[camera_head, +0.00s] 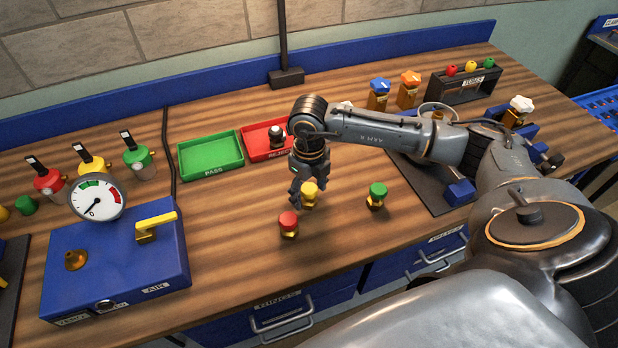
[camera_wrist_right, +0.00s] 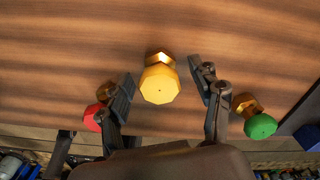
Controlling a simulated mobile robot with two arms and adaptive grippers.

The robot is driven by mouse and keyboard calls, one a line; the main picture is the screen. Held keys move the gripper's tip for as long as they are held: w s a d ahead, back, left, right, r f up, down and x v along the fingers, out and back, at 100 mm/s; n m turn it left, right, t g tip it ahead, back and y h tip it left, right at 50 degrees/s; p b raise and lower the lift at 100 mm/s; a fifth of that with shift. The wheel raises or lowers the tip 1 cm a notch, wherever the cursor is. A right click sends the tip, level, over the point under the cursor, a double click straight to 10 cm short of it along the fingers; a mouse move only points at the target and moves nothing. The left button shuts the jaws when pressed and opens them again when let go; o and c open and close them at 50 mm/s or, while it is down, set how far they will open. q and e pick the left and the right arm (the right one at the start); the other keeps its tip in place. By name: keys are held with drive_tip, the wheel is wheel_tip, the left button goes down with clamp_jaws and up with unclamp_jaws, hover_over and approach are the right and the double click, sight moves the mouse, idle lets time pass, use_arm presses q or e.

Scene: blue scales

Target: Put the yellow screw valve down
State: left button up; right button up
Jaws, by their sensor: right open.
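The yellow screw valve (camera_head: 309,194) has a yellow cap on a brass body and stands on the wooden bench (camera_head: 240,240), between the red and green valves. It also shows in the right wrist view (camera_wrist_right: 160,84), in the gap between the fingers. My right gripper (camera_head: 300,188) is over and beside it, pointing down. The right wrist view shows the fingers (camera_wrist_right: 165,92) spread, with space between the valve and both pads. In the head view the gripper partly covers the valve's surroundings. My left gripper is in neither view.
A red-capped valve (camera_head: 288,224) and a green-capped valve (camera_head: 377,195) stand close on either side. A green PASS tray (camera_head: 211,155) and a red tray (camera_head: 258,141) lie behind. A blue gauge box (camera_head: 120,270) is at left. Bare bench lies in front of the gauge box's right side.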

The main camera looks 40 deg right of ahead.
drive_tip(key=shift+f, duration=0.75)
clamp_jaws()
drive_tip(key=shift+r, duration=0.1)
